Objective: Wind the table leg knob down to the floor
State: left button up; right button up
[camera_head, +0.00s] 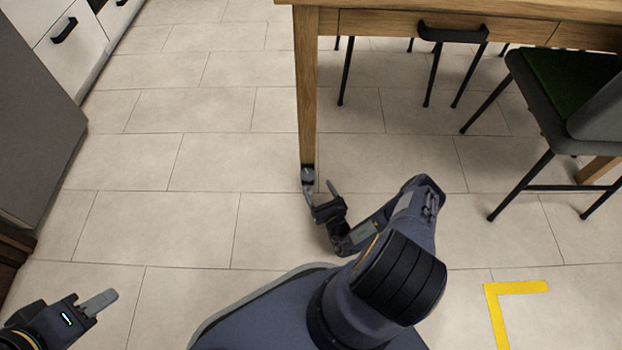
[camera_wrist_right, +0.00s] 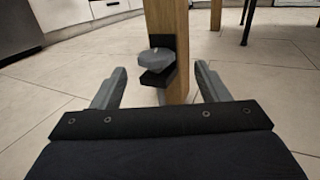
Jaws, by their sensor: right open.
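The wooden table leg (camera_head: 307,95) stands at the near left corner of the table. A grey lobed knob (camera_wrist_right: 155,60) sits in a black bracket (camera_wrist_right: 160,78) on the leg's near face, low down. The knob also shows at the leg's foot in the head view (camera_head: 308,174), small and partly covered. My right gripper (camera_head: 318,188) is low by the floor, facing the knob. In the wrist view its fingers (camera_wrist_right: 160,74) are wide apart, with the knob between and just beyond the tips, touching neither. My left gripper (camera_head: 108,298) is at lower left, far from the leg; its finger gap is unclear.
The wooden table (camera_head: 380,22) has a drawer with a black handle (camera_head: 453,34). A chair with a green seat (camera_head: 560,85) stands at right. White cabinets (camera_head: 70,45) and a grey unit (camera_head: 35,120) line the left. Tiled floor is clear left of the leg. Yellow tape (camera_head: 515,288) marks the floor.

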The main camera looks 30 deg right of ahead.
aim_at(311, 180)
jog(key=w+b, duration=0.1)
jog(key=w+n+y, duration=0.1)
jog(key=w, duration=0.1)
jog(key=w+f+y+b, duration=0.1)
jog(key=w, duration=0.1)
jog(key=shift+d+n+b, duration=0.15)
jog(key=shift+n+b, duration=0.15)
jog(key=shift+b, duration=0.05)
jog(key=shift+w+r, duration=0.1)
jog(key=shift+w, duration=0.3)
